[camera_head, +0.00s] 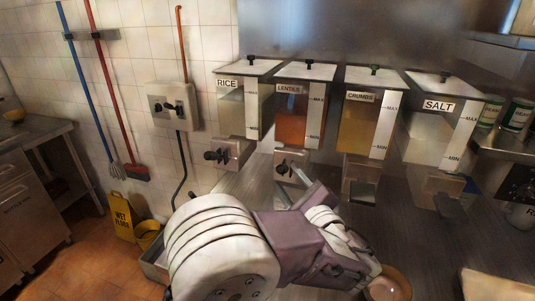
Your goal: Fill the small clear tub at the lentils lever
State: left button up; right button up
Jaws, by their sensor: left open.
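The lentils dispenser (293,130) is a clear box with orange-brown contents and a LENTILS label, second from the left in a row. Its outlet and dark lever (285,166) sit below it. My left arm comes up from the bottom, and my left gripper (305,184) is open just under and beside that lever; I cannot tell whether it touches. A round, brownish see-through vessel (390,286) stands at the bottom edge, partly behind my arm; it may be the small clear tub, but I cannot tell its contents. My right gripper is not in view.
Rice (230,110), crumbs (360,125) and salt (430,135) dispensers flank the lentils one closely. A wall switch box (172,107) hangs at left. A yellow wet floor sign (123,217) stands on the floor. Canisters (518,115) stand at right.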

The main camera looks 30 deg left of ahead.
pick_arm(q)
jog(key=shift+s+d+r, duration=0.5)
jog(key=shift+d, duration=0.05)
jog(key=p+x, duration=0.1)
jog(key=x, duration=0.7)
jog(key=shift+w+a+f, duration=0.1)
jog(key=shift+w+a, duration=0.05)
jog(key=shift+w, duration=0.1)
jog(key=shift+a+f, duration=0.1)
jog(key=shift+a, duration=0.05)
jog(key=shift+c, duration=0.4)
jog(key=shift+w, duration=0.1)
grip_shut()
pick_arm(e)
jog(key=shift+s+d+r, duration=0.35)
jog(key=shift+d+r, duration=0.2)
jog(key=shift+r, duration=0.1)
